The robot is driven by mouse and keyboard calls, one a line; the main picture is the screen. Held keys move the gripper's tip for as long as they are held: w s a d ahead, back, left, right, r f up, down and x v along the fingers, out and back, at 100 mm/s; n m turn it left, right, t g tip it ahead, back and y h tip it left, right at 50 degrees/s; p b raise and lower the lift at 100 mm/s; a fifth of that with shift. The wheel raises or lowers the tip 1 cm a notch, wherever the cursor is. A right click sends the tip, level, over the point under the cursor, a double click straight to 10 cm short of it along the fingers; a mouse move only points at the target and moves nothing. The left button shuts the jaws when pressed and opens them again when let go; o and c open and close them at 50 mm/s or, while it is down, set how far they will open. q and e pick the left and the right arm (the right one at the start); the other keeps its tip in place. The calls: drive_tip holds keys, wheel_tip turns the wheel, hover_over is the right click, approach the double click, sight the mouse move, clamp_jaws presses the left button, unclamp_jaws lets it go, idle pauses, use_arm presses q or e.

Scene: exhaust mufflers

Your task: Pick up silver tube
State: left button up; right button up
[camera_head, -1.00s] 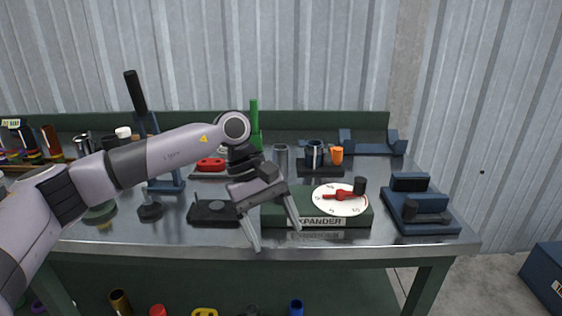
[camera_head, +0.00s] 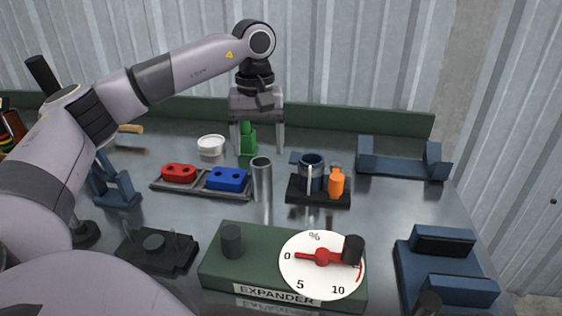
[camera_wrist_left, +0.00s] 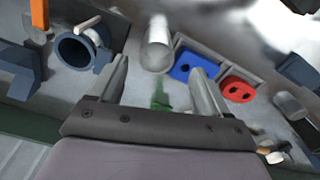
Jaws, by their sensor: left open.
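The silver tube (camera_head: 262,181) stands upright on the metal bench, just right of the blue part's rack. In the left wrist view the silver tube (camera_wrist_left: 157,48) shows ahead of the fingers, roughly between their tips. My left gripper (camera_head: 258,150) points down with its two fingers spread and nothing between them. In the head view it is above and behind the tube and apart from it. It also shows in the left wrist view (camera_wrist_left: 161,68). My right gripper is not in view.
A rack holds a red part (camera_head: 179,173) and a blue part (camera_head: 228,180) left of the tube. A dark holder with a blue ring (camera_head: 311,175) and an orange piece (camera_head: 336,184) is right. The green expander (camera_head: 225,265) with dial is in front. A green object (camera_head: 247,140) stands behind.

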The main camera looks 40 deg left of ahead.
sight(261, 162)
use_arm(q)
drive_tip(key=shift+w+f, duration=0.15)
drive_tip(key=shift+w, duration=0.1)
drive_tip(key=shift+f, duration=0.35)
drive_tip(key=f, duration=0.6)
drive_tip(key=shift+s+d, duration=0.15)
drive_tip(key=shift+d, duration=0.05)
drive_tip(key=shift+c, duration=0.2)
drive_tip(key=c, duration=0.9)
